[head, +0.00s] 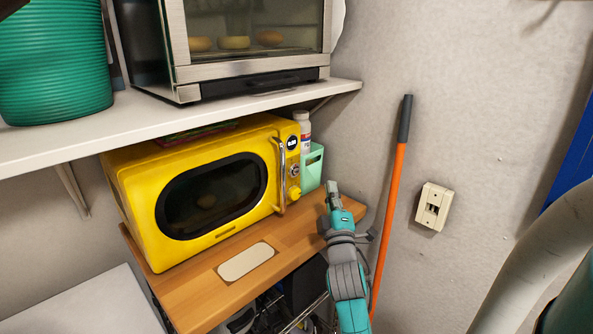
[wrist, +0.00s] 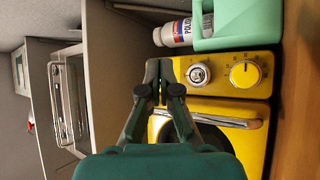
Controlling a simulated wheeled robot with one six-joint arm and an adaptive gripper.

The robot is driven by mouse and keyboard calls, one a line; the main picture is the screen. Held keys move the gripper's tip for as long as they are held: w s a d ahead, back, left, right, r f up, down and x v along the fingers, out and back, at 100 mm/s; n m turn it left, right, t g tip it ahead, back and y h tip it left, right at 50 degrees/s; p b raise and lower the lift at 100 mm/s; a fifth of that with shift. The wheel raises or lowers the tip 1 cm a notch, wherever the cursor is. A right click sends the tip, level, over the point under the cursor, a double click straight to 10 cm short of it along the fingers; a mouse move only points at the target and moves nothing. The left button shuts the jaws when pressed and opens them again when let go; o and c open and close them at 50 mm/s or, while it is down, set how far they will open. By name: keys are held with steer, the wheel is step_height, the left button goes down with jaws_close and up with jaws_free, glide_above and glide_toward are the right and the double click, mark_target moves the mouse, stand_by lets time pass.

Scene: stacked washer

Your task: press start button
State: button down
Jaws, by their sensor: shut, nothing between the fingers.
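The yellow microwave (head: 135,205) sits on the wooden counter with its door shut. Its control strip holds a dark display (head: 292,142), a round silver control (head: 294,171) and a yellow knob (head: 295,194). The silver control (wrist: 198,75) and yellow knob (wrist: 245,74) also show sideways in the wrist view. No readable label tells me which part is the start button. My gripper (head: 332,188) is shut and empty, right of the control strip and apart from it. In the wrist view my gripper's tips (wrist: 160,68) appear left of the silver control and hide part of the panel.
A mint-green holder (head: 312,167) and a white bottle (head: 303,128) stand right beside the microwave. A silver door handle (head: 281,175) sticks out left of the controls. A white shelf (head: 150,118) with an oven hangs above. An orange pole (head: 388,225) leans on the wall.

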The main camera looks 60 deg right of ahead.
mark_target(296, 171)
steer(key=w+d, duration=0.2)
steer(key=w, duration=0.6)
steer(key=shift+w, duration=0.3)
steer(key=shift+w, duration=0.15)
stand_by(1.4)
steer(key=shift+w+d, duration=0.1)
steer(key=shift+w, duration=0.15)
